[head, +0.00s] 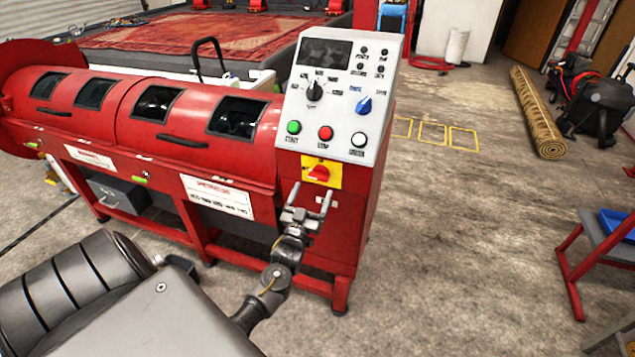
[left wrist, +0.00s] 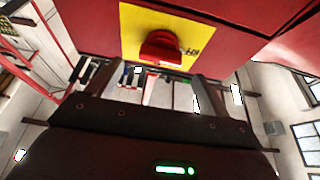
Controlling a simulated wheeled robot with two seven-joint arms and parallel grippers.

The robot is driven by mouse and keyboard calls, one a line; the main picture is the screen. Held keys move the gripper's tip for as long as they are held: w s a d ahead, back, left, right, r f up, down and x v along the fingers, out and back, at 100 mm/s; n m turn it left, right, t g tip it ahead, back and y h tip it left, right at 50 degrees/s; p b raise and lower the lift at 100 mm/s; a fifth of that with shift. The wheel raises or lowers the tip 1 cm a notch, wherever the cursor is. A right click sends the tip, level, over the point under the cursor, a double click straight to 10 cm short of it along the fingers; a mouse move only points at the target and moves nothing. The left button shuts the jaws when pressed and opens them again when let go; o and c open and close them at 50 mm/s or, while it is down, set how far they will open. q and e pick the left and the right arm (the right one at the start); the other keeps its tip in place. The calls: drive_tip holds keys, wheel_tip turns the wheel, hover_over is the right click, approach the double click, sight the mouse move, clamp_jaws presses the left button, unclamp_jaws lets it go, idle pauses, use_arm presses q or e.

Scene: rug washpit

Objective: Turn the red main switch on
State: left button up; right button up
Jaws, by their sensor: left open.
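The red main switch (head: 319,173) is a rotary knob on a yellow plate (head: 334,179), low on the front of the red machine's control cabinet. In the left wrist view the knob (left wrist: 160,48) is at the upper middle on its yellow plate (left wrist: 187,22). My left gripper (head: 309,197) is open and empty, just in front of and below the switch. In the left wrist view its two fingers (left wrist: 148,85) stand apart, with the knob beyond and between them. I see no contact. My right gripper is not in view.
The white control panel (head: 338,95) above the switch carries a black knob, a blue knob and green, red and white buttons. The red drum machine (head: 140,120) extends left.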

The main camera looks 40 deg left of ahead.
sight(318, 179)
use_arm(q)
drive_tip(key=x, duration=0.4)
drive_tip(key=shift+f+b, duration=0.1)
drive_tip(key=shift+b, duration=0.2)
drive_tip(key=shift+w+a+r, duration=0.15)
drive_tip(key=shift+w+r, duration=0.1)
drive_tip(key=shift+w, duration=0.3)
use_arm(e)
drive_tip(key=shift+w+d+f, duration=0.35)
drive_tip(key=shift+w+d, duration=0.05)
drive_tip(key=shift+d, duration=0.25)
use_arm(q)
drive_tip(key=c, duration=0.9)
drive_tip(key=shift+c, duration=0.5)
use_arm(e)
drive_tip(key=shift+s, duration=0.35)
